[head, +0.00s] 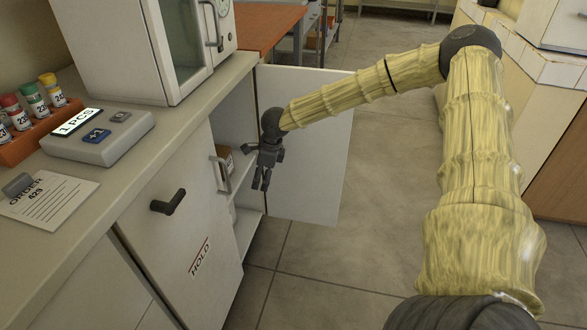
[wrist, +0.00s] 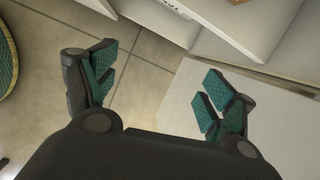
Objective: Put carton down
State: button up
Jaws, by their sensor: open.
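A small brown carton (head: 227,158) stands on the upper shelf inside the open cabinet, partly hidden by the door handle in front of it. A sliver of brown, likely the same carton (wrist: 238,2), shows at the top edge of the wrist view. My gripper (head: 262,183) hangs with its fingers down just outside the cabinet opening, to the right of the carton and apart from it. In the wrist view, my gripper (wrist: 158,72) has its green-padded fingers spread wide, with nothing between them.
The open cabinet door (head: 310,165) stands behind my gripper. A closed HOLD door (head: 185,245) is at the front left. The counter holds an incubator (head: 115,45), a counting device (head: 100,140), a rack of capped vials (head: 38,135) and an order sheet (head: 50,200). The floor (head: 390,220) is clear.

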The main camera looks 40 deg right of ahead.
jog(key=s+a+f+n+h, duration=0.2)
jog(key=s+a+f+n, duration=0.45)
jog(key=s+f, duration=0.35)
jog(key=s+a+f+n+h, duration=0.2)
jog(key=s+a+f+n, duration=0.4)
jog(key=s+f+n, duration=0.25)
jog(key=s+a+f+n+g, duration=0.1)
jog(key=s+a+n, duration=0.1)
jog(key=s, duration=0.6)
jog(key=s+a+f+n+g+y, duration=0.1)
jog(key=s+n, duration=0.4)
jog(key=s, duration=0.3)
jog(key=s+a+f+n+y, duration=0.1)
jog(key=s+a+f+n, duration=0.1)
jog(key=s, duration=0.6)
jog(key=shift+s+a+n+g, duration=0.3)
jog(key=shift+n+g, duration=0.1)
jog(key=shift+n, duration=0.5)
